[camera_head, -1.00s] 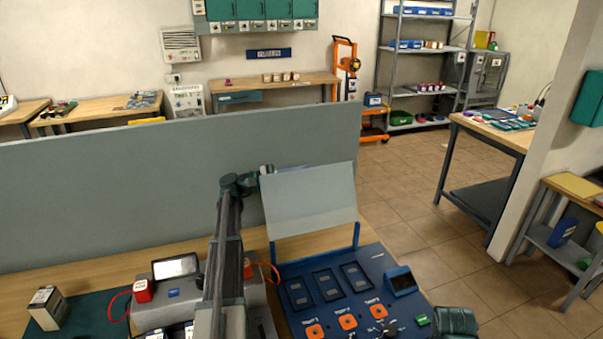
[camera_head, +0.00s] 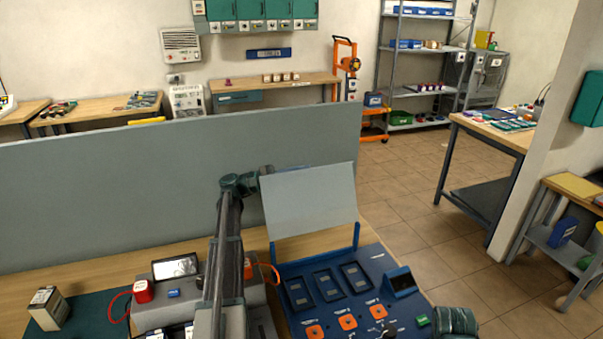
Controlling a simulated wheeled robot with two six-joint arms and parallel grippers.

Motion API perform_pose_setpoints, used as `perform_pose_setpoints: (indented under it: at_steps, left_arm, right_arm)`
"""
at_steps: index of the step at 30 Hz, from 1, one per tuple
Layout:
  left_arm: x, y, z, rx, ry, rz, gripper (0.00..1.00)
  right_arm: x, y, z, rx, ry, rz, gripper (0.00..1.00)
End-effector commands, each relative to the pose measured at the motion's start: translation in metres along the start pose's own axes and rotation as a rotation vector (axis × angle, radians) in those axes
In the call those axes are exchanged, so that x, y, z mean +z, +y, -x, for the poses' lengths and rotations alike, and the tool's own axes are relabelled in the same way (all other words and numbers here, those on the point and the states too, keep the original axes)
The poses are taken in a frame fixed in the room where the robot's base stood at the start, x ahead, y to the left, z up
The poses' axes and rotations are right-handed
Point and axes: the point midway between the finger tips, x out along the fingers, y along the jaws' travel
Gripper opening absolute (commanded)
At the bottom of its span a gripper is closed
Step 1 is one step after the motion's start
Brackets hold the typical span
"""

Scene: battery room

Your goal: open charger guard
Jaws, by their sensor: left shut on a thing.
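The charger guard (camera_head: 310,203) is a pale, see-through grey panel. It stands raised and tilted at the back of the blue charger (camera_head: 330,265), held by blue side arms. The charger's slots and orange-marked controls are uncovered in front of it. My left arm reaches up from the bottom middle, and my left gripper (camera_head: 267,170) is at the guard's upper left corner, shut on its edge. The fingertips are small and partly hidden there. A teal part of my right arm shows at the bottom right; its gripper is out of view.
A grey divider (camera_head: 120,195) stands behind the wooden bench. Left of the charger are a grey device with a screen (camera_head: 175,267), a red block (camera_head: 143,291) and a boxed battery (camera_head: 47,308) on a green mat. Open tiled floor lies to the right.

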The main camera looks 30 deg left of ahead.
Motion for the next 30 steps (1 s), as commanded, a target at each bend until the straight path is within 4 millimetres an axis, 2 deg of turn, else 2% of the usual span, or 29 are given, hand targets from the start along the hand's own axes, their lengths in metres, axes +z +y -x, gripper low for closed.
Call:
perform_pose_setpoints:
  at_steps: [7,16,17,21,22,30]
  left_arm:
    - [0.041,-0.006,-0.017,-0.004,-0.002,0.0,0.0]
    - [0.041,-0.008,-0.017,-0.003,-0.001,0.0,0.0]
    - [0.041,-0.008,-0.017,-0.003,0.0,0.0,0.17]
    - [0.041,-0.007,-0.017,-0.003,0.0,0.0,0.42]
    - [0.041,-0.007,-0.017,-0.002,0.0,0.0,0.45]
    - [0.041,-0.007,-0.015,-0.001,0.0,0.0,0.45]
  right_arm:
    - [0.001,0.002,0.023,0.0,0.0,0.0,0.5]
    - [0.001,0.002,0.021,0.0,0.0,0.0,0.5]
    - [0.001,0.002,0.021,0.0,0.0,0.0,0.5]
    - [0.001,0.002,0.021,0.0,0.0,0.0,0.5]
    - [0.001,0.002,0.021,0.0,0.0,0.0,0.5]
    - [0.001,0.002,0.021,0.0,0.0,0.0,0.5]
